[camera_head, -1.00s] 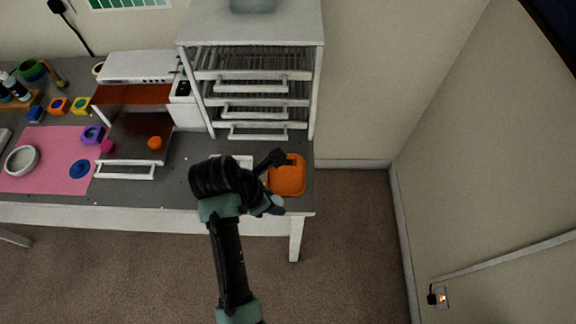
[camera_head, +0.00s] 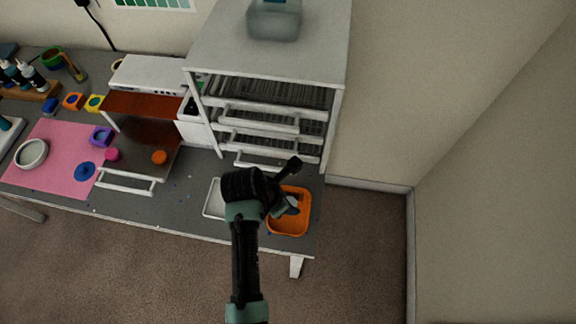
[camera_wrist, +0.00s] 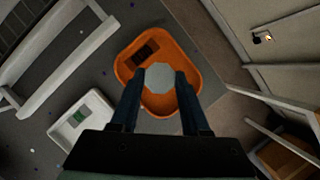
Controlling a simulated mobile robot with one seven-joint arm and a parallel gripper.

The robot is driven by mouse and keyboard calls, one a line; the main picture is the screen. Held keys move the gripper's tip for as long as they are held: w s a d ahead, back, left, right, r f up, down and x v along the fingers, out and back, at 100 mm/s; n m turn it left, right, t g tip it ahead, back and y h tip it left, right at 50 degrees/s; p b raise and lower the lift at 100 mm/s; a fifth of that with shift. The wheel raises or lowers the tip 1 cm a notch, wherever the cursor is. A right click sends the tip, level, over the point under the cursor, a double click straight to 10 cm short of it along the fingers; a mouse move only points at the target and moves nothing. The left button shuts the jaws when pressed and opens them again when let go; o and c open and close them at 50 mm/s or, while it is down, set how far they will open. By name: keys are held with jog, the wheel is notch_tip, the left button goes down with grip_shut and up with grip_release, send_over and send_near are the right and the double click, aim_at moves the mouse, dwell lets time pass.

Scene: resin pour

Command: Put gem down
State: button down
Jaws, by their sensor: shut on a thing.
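My gripper (camera_wrist: 157,97) is shut on a pale grey, faceted gem (camera_wrist: 160,77), held between its two dark fingers. In the wrist view the gem appears over the orange tray (camera_wrist: 197,75). In the head view the orange tray (camera_head: 305,222) is at the right front corner of the bench, and the grey gem (camera_head: 292,206) shows against its inside. I cannot tell whether the gem touches the tray floor. A dark brown block (camera_wrist: 146,54) lies in the tray's far left part. My arm hides part of the tray's left side in the head view.
A white tray (camera_wrist: 66,137) with a green item lies left of the orange one. A white drawer rack (camera_head: 265,120) stands behind. The bench's front and right edges are close. A pink mat (camera_head: 55,165), cups and bottles are far left.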

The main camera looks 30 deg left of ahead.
jog(key=shift+f, duration=1.65)
jog(key=shift+f, duration=0.1)
jog(key=shift+c, duration=1.9)
grip_release()
jog(key=v, duration=1.2)
